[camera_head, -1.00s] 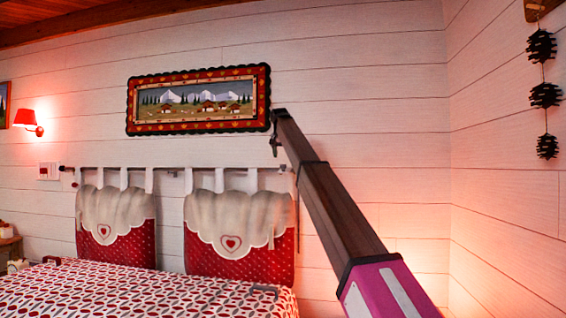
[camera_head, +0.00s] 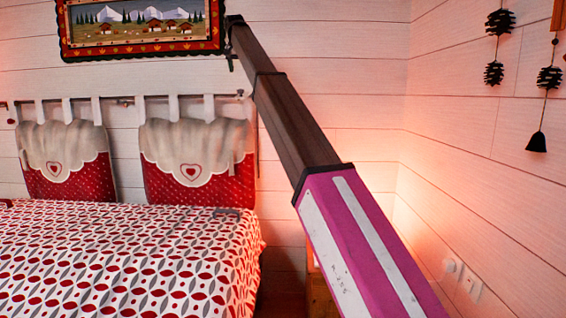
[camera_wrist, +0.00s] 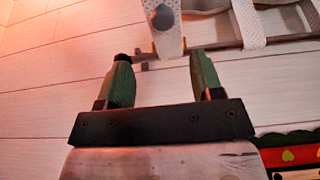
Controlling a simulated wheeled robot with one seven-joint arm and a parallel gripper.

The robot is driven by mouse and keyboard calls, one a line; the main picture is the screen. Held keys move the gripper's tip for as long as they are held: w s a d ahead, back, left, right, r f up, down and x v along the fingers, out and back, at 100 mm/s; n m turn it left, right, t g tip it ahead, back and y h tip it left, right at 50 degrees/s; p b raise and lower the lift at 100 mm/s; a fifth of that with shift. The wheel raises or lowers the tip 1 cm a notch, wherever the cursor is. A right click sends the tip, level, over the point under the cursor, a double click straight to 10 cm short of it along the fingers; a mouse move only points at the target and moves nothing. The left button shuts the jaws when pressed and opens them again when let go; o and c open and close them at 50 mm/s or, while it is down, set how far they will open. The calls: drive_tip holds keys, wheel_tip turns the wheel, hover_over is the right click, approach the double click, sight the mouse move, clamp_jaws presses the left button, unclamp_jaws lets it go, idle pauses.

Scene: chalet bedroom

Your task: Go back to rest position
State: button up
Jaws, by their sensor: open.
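My gripper (camera_wrist: 160,60) shows in the wrist view with its two green fingers spread apart. I see nothing held between them. Behind the fingers are the white plank wall and a pale strap with a dark heart mark (camera_wrist: 165,18), near the curtain rod. In the head view my arm, a magenta section with a dark brown section beyond it, reaches up and left toward the wall. Its far end overlaps the right edge of the framed picture (camera_head: 140,51). The gripper itself cannot be made out clearly there.
A bed with a red and white patterned cover (camera_head: 120,260) fills the lower left. Two red headboard cushions (camera_head: 200,190) hang from a rod (camera_head: 125,99). Dark ornaments (camera_head: 536,142) hang on the right wall. A wooden piece (camera_head: 320,295) stands low behind my arm.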

drive_tip(key=s+d+f+g, duration=0.1)
drive_tip(key=s+d+f, duration=0.2)
drive_tip(key=d+f, duration=1)
drive_tip(key=s+d+f, duration=0.4)
drive_tip(key=f, duration=1.9)
drive_tip(key=s+d+f+g, duration=0.1)
drive_tip(key=s+d+f, duration=0.2)
drive_tip(key=d+f, duration=1.05)
drive_tip(key=s+d+f, duration=0.2)
drive_tip(key=s+f, duration=0.3)
drive_tip(key=f, duration=0.3)
drive_tip(key=s+d+f+g, duration=0.1)
drive_tip(key=s+f, duration=0.3)
drive_tip(key=f, duration=0.3)
drive_tip(key=s+d+f, duration=0.2)
drive_tip(key=s+f, duration=0.3)
drive_tip(key=f, duration=0.3)
drive_tip(key=s+d+f, duration=0.3)
drive_tip(key=s+f, duration=0.1)
drive_tip(key=s, duration=0.3)
drive_tip(key=s+d+f+g, duration=0.1)
drive_tip(key=s+d+f, duration=0.1)
drive_tip(key=s+f, duration=0.2)
drive_tip(key=s+d+f, duration=0.3)
drive_tip(key=s+f, duration=0.2)
drive_tip(key=s, duration=0.5)
drive_tip(key=shift+d, duration=0.35)
